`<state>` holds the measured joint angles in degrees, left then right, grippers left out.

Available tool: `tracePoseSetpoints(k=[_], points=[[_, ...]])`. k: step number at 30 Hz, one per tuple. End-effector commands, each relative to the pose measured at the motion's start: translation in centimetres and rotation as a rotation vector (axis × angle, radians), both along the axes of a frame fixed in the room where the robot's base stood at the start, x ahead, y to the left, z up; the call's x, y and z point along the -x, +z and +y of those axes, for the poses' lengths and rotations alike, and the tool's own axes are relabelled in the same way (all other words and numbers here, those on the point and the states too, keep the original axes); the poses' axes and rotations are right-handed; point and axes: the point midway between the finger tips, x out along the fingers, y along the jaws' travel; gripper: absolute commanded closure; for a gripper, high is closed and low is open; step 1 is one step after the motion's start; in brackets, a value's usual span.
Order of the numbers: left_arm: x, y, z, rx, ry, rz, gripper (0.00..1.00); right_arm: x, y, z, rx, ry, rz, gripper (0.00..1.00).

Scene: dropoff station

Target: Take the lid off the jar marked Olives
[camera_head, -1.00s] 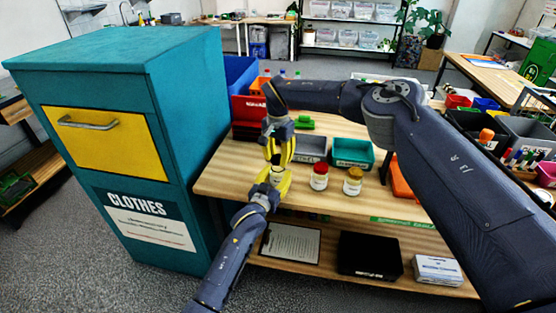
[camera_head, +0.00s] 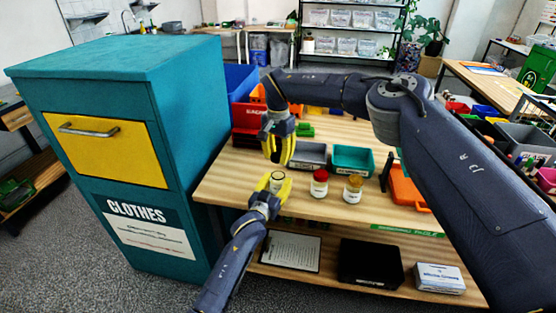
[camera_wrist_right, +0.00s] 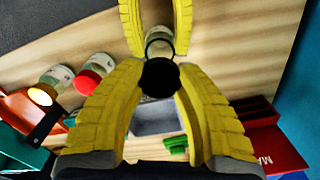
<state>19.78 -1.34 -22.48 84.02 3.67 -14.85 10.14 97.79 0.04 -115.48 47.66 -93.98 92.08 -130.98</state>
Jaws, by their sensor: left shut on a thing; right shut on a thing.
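My left gripper (camera_head: 275,184) is shut around a glass jar (camera_head: 278,177) above the front of the wooden table. In the right wrist view the jar (camera_wrist_right: 159,48) shows a round, open-looking rim between yellow fingers. My right gripper (camera_head: 278,154) is just above, shut on a dark round lid (camera_wrist_right: 160,75), which is apart from the jar in the head view. The held jar's label cannot be read. A jar with a red lid (camera_head: 320,175) and a jar with a yellow-orange lid (camera_head: 353,181) stand upright to the right.
Behind the jars are a grey bin (camera_head: 310,167) and a teal bin (camera_head: 352,172); an orange bin (camera_head: 408,200) is at the right. Red bins stand at the back left. The teal clothes cabinet (camera_head: 190,170) borders the table's left side. The front table edge is mostly clear.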

Motion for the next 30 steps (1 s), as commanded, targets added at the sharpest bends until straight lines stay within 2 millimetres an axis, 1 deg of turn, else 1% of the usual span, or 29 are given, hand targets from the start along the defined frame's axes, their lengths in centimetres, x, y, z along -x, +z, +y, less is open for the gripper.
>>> tracePoseSetpoints(k=[3,4,10,17,20,23,26,30], points=[[0.0,-0.2,0.0,-0.001,0.000,0.004,1.00,0.0,0.0,0.0,0.000,0.000,0.000,1.00],[0.0,-0.2,0.0,-0.001,0.000,0.004,0.49,0.0,0.0,0.0,0.000,0.000,0.000,1.00],[0.0,-0.1,0.0,-0.001,0.000,0.002,0.27,0.0,-0.1,0.0,0.000,0.000,0.000,1.00],[0.0,-0.1,0.0,0.000,0.000,0.001,0.27,0.0,-0.1,0.0,0.000,0.000,0.000,1.00],[0.3,-0.1,0.1,0.000,0.000,0.001,0.27,0.0,-0.1,0.0,0.000,0.000,0.000,1.00],[1.1,-0.1,0.4,0.000,0.000,0.000,0.27,0.0,-0.1,0.0,0.000,0.000,0.000,1.00],[2.4,-0.1,1.0,-0.001,0.000,0.002,0.27,0.0,-0.1,0.0,0.000,0.000,0.000,1.00],[4.7,-0.2,1.9,-0.001,0.000,0.002,0.27,0.0,-0.1,0.0,0.000,0.000,0.000,1.00]])
